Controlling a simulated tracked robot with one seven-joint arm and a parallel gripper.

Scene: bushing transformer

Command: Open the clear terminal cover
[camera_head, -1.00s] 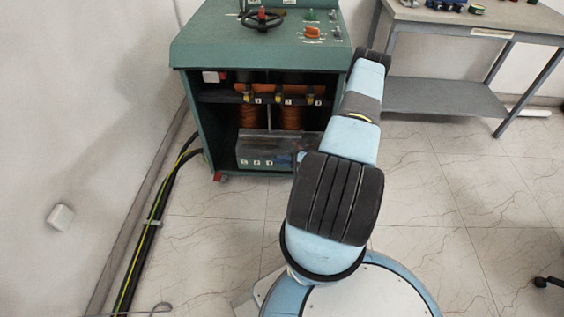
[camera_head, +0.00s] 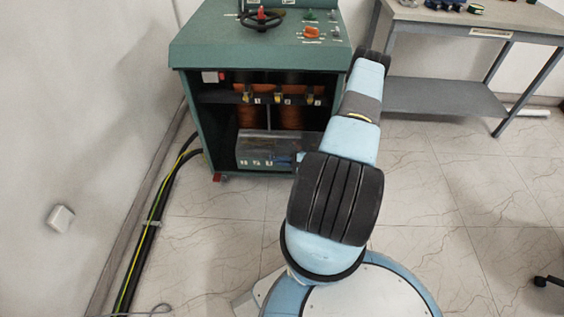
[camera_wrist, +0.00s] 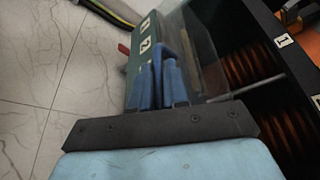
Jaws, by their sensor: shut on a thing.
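The clear terminal cover (camera_head: 252,146) is a see-through panel low in the open front of the green transformer cabinet, in front of a strip of white terminal labels (camera_head: 256,162). In the wrist view the cover (camera_wrist: 207,65) slants up beside my gripper's blue fingers. My gripper (camera_wrist: 162,58) is shut on the cover near its edge; the fingers partly hide the grip point. In the head view only a small blue part of my gripper (camera_head: 285,158) shows at the cover's right side, and my arm hides the rest.
A grey workbench (camera_head: 440,92) stands to the right. Black and yellow-green cables (camera_head: 160,205) run along the left wall.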

